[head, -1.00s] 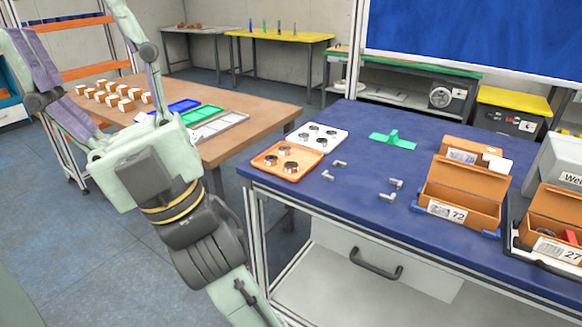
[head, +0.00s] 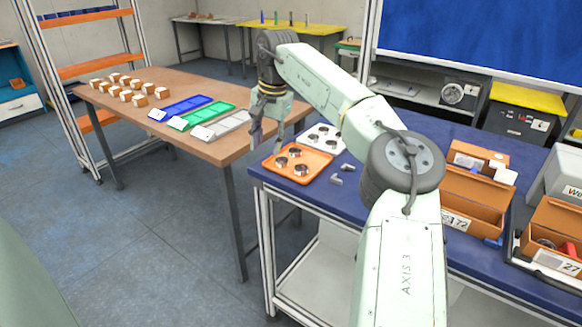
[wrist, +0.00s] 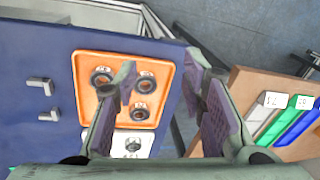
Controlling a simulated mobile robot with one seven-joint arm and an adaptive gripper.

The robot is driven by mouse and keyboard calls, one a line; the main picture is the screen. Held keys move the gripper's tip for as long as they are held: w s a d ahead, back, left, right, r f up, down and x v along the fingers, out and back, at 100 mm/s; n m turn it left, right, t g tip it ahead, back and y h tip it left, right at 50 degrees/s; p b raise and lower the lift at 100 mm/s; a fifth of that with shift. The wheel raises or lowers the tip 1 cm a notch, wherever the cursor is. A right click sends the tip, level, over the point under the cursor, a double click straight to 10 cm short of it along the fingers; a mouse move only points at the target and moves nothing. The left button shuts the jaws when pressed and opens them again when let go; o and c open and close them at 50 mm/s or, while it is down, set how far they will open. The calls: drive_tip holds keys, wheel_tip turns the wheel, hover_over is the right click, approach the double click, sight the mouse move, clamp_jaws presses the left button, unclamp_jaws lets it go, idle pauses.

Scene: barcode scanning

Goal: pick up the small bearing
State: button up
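An orange tray (head: 313,176) lies near the left end of the blue bench. It holds three dark-rimmed ring bearings; one bearing (head: 301,170) is at its front. A white tray (head: 338,150) with several similar bearings, one bearing (head: 323,131) at its back, lies behind it. I cannot tell for sure which is the small one. My gripper (head: 267,140) is open and empty, pointing down above the bench's left edge, beside the orange tray. In the wrist view its fingers (wrist: 160,80) straddle the tray's right side, and the left finger partly covers the orange tray (wrist: 84,100).
Grey fittings (head: 337,180) lie on the bench right of the orange tray. Orange bins (head: 470,195) stand farther right, partly behind my arm. A wooden table (head: 180,88) to the left carries blue, green and grey trays and several small boxes. A floor gap separates table and bench.

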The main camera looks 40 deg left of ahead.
drive_tip(key=w+d+r+t+h, duration=0.1)
drive_tip(key=w+d+r+h, duration=0.15)
drive_tip(key=w+d, duration=0.35)
hover_over(301, 168)
drive_tip(key=shift+y, duration=0.35)
drive_tip(key=f, duration=0.4)
drive_tip(key=shift+s+d+f+p, duration=0.1)
drive_tip(key=shift+s+f+p, duration=0.15)
drive_tip(key=shift+f+p, duration=0.1)
drive_tip(key=shift+w+f+p, duration=0.2)
drive_tip(key=shift+f+p, duration=0.7)
drive_tip(key=shift+f, duration=1.9)
drive_tip(key=c, duration=0.8)
